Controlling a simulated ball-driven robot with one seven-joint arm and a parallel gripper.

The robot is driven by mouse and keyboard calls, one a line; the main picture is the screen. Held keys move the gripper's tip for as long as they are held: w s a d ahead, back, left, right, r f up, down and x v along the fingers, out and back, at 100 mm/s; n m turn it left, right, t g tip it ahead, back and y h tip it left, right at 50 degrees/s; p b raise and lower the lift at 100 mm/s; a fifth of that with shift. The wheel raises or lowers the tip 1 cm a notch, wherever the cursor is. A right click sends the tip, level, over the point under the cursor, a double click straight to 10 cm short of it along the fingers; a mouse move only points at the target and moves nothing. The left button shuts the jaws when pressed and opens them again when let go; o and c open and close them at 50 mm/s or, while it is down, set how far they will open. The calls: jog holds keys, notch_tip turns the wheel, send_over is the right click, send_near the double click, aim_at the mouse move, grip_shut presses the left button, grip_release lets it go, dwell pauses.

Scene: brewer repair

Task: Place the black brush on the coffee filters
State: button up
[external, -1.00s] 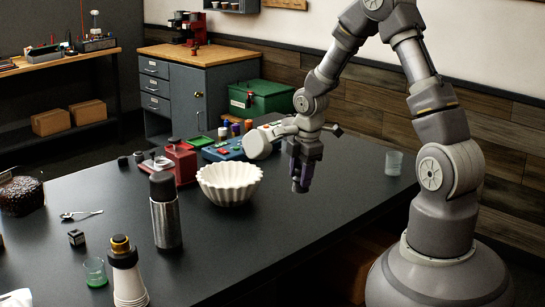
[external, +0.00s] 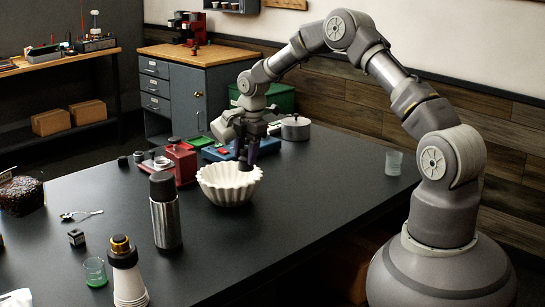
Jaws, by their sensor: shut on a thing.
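The coffee filters (external: 229,187) are a white, fluted, bowl-shaped stack on the black table. My gripper (external: 247,155) points down over their back right rim. It is shut on a dark thing, which I take to be the black brush (external: 243,165). The brush is small and hard to tell from the dark fingers. Its lower end is at the filters' rim or just inside it; I cannot tell whether it touches.
A steel flask with a black lid (external: 165,211) stands left of the filters. A red device (external: 181,160) and a blue tray (external: 220,150) are behind. A metal pot (external: 295,128) and a clear cup (external: 393,162) stand further right. The table's right front is clear.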

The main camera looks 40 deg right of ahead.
aim_at(242, 162)
jog(key=shift+w, duration=0.65)
jog(key=shift+w+f, duration=0.2)
jog(key=shift+f, duration=0.1)
notch_tip(242, 162, down, 3)
jog(key=shift+f, duration=0.1)
jog(key=o, duration=1.1)
jog(key=shift+c, duration=0.2)
jog(key=r, duration=0.4)
jog(key=s+r, duration=0.1)
jog(key=r, duration=0.3)
jog(key=s+r, duration=0.1)
jog(key=r, duration=0.3)
jog(key=shift+d+p, duration=0.15)
jog(key=shift+p, duration=0.25)
